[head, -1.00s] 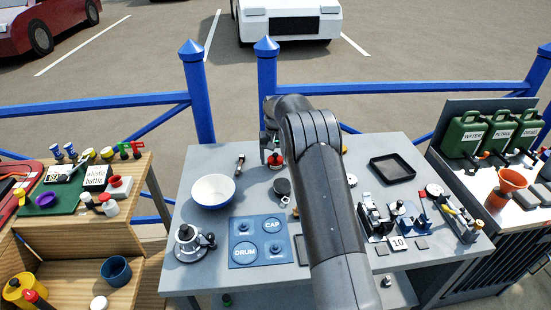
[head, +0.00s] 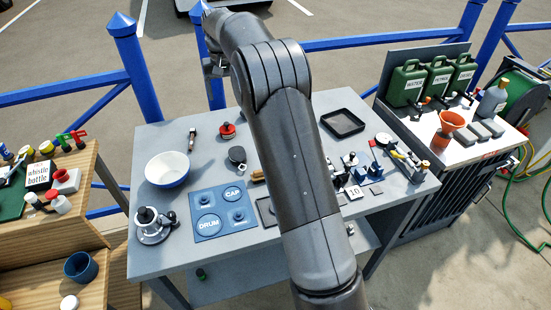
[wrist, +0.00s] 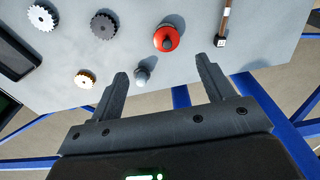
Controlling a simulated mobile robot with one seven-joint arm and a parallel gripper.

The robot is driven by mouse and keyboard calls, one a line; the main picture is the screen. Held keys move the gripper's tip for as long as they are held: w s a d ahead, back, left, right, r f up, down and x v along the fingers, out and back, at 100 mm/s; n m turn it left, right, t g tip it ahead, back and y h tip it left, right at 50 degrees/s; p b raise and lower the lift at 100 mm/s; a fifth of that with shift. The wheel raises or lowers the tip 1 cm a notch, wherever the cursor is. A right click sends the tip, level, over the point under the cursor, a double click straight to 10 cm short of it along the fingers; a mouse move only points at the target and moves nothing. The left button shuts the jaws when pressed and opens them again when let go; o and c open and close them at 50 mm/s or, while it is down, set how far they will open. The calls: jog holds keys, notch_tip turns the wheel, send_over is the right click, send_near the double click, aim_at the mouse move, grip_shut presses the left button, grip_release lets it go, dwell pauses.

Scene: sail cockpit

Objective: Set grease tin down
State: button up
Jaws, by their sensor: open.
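A red round tin with a dark knob on top (head: 227,131), probably the grease tin, stands upright on the grey table near its far edge. It also shows in the wrist view (wrist: 167,40), beyond my fingertips and apart from them. My gripper (wrist: 162,72) is open, with nothing held between its fingers. In the head view my gripper is mostly hidden by my arm, past the table's far edge.
A white-and-blue bowl (head: 167,170), a blue DRUM and CAP board (head: 223,211) and a winch-like piece (head: 152,226) are on the table's left. A black tray (head: 342,123) is at the back right. Blue railing (head: 130,60) runs behind.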

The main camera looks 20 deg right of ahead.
jog(key=s+d+r+t, duration=0.1)
jog(key=s+d+r, duration=0.1)
jog(key=s+r, duration=0.65)
jog(key=s+d+r+t, duration=0.1)
jog(key=s+r, duration=0.3)
jog(key=s, duration=0.9)
jog(key=s+f+t, duration=0.1)
jog(key=s+f, duration=0.2)
jog(key=s, duration=0.9)
jog(key=s+d+f+t, duration=0.1)
jog(key=s+f+t, duration=0.1)
jog(key=s, duration=1)
jog(key=shift+d+f, duration=0.2)
jog(key=shift+f, duration=0.6)
